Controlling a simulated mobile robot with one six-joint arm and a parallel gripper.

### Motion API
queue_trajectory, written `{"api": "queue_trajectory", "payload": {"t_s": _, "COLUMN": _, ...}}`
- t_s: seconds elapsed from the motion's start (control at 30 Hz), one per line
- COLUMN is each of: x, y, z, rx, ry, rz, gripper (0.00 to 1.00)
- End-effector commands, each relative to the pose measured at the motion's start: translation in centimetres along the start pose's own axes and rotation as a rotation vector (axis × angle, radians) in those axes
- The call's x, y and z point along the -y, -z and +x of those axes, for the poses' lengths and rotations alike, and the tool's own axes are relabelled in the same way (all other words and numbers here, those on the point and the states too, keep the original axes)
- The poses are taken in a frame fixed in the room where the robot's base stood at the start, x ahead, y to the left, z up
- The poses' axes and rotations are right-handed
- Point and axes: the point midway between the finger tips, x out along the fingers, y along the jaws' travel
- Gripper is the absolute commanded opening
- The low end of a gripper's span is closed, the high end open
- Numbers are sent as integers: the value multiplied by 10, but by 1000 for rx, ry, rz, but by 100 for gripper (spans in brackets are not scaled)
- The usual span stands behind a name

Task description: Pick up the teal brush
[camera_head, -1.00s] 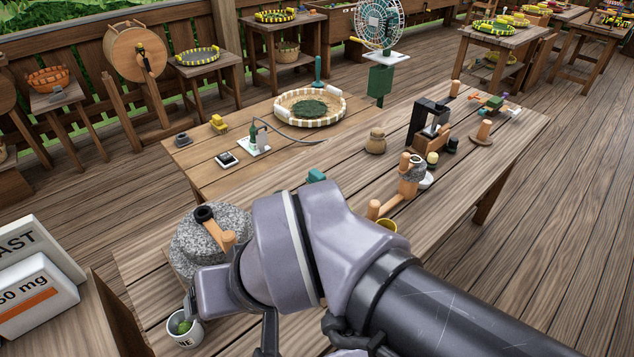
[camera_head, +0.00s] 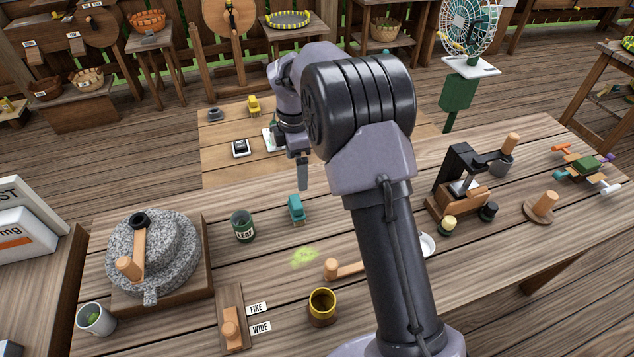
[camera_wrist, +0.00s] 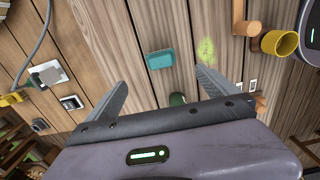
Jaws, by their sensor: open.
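The teal brush (camera_head: 296,208) stands on the wooden table, right of the green LEAF tin (camera_head: 243,227). In the wrist view the teal brush (camera_wrist: 160,59) lies ahead of my gripper (camera_wrist: 158,82), roughly between the lines of its two fingers and beyond their tips. My gripper is open and empty, its fingers spread wide. In the head view my gripper (camera_head: 303,172) hangs above the table behind the brush, partly hidden by my arm. The brush is apart from the fingers.
A stone mill (camera_head: 158,255) stands at left, with a grey cup (camera_head: 96,318) before it. A yellow cup (camera_head: 322,306) stands in front of the brush. Green powder (camera_head: 303,257) lies on the table nearby. A wooden press (camera_head: 462,182) stands at right.

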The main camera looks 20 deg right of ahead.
Motion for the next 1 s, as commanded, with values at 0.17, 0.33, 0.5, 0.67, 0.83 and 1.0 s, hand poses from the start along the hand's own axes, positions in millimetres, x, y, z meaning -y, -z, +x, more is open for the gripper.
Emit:
{"api": "queue_trajectory", "payload": {"t_s": 0.17, "x": 0, "y": 0, "z": 46, "rx": 1, "ry": 7, "rz": -15, "gripper": 98}}
{"api": "queue_trajectory", "payload": {"t_s": 0.33, "x": 0, "y": 0, "z": 97, "rx": 1, "ry": 6, "rz": -14, "gripper": 98}}
{"api": "queue_trajectory", "payload": {"t_s": 0.5, "x": 0, "y": 0, "z": 123, "rx": 1, "ry": 4, "rz": -13, "gripper": 98}}
{"api": "queue_trajectory", "payload": {"t_s": 0.67, "x": 0, "y": 2, "z": 139, "rx": 1, "ry": 4, "rz": -14, "gripper": 98}}
{"api": "queue_trajectory", "payload": {"t_s": 0.83, "x": 0, "y": 5, "z": 174, "rx": 1, "ry": 4, "rz": -13, "gripper": 98}}
{"api": "queue_trajectory", "payload": {"t_s": 1.0, "x": 0, "y": 5, "z": 177, "rx": 0, "ry": 3, "rz": -12, "gripper": 98}}
